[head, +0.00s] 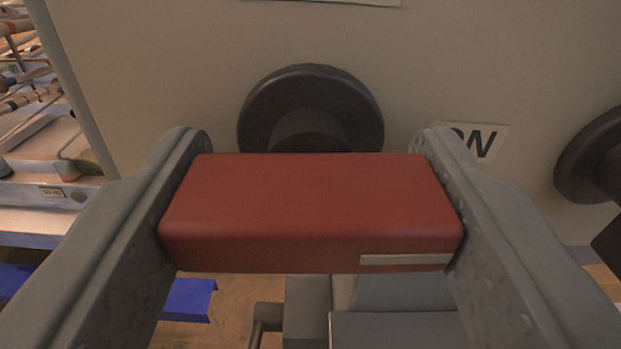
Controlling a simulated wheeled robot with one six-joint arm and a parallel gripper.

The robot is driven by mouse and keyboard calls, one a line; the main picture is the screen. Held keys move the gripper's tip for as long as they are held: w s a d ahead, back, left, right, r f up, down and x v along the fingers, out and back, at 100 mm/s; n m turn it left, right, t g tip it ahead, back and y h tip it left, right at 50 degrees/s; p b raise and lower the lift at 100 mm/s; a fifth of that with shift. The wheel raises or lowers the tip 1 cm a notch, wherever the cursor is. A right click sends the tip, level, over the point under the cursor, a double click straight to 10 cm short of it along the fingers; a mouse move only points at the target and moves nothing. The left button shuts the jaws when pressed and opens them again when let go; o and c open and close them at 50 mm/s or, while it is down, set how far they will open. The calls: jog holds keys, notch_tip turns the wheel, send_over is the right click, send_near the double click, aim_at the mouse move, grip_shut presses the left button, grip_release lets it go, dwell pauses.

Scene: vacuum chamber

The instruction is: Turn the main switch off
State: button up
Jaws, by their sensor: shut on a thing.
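The main switch shows as a red block-shaped handle (312,205) in front of a round black base (258,112) on a beige panel. The handle lies level across the picture, with a pale marker stripe at the right end of its front face. The stripe points to the right, on the side of a label reading "ON" (484,143), whose first letter is partly hidden by a finger. My gripper (312,212) is shut on the handle, one finger at each end. The handle hides the lower part of the base.
The beige panel (500,50) fills the upper view. Another round black knob (592,158) is at the right edge. At the left stand shelves with metal equipment (50,140). A blue part (190,298) and grey box shapes (395,325) lie below.

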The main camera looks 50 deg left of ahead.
jog(key=n, duration=0.4)
jog(key=shift+n, duration=0.3)
jog(key=n, duration=0.4)
jog(key=shift+n, duration=0.3)
jog(key=n, duration=0.4)
jog(key=shift+f+n, duration=0.1)
jog(key=shift+n, duration=1.9)
jog(key=o, duration=1)
jog(key=shift+d, duration=0.1)
